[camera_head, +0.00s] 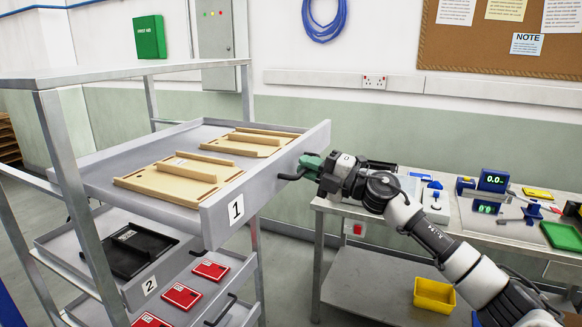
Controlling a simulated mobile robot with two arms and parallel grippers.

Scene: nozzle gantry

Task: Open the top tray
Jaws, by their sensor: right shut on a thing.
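The top tray (222,222), grey and labelled "1", juts out from the front of the metal rack (62,150). Two light wooden boards with raised bars (183,178) lie in it. Its dark handle (288,177) is on the front face. My right gripper (306,168) reaches in from the right and is shut on this handle; its fingers hide part of it. My left gripper is not in view.
Tray "2" (140,294) with a black item sits below, and a lower tray (236,284) holds red items. A workbench (470,225) with tools stands right, with a yellow bin (434,295) on its lower shelf. A gap separates rack and bench.

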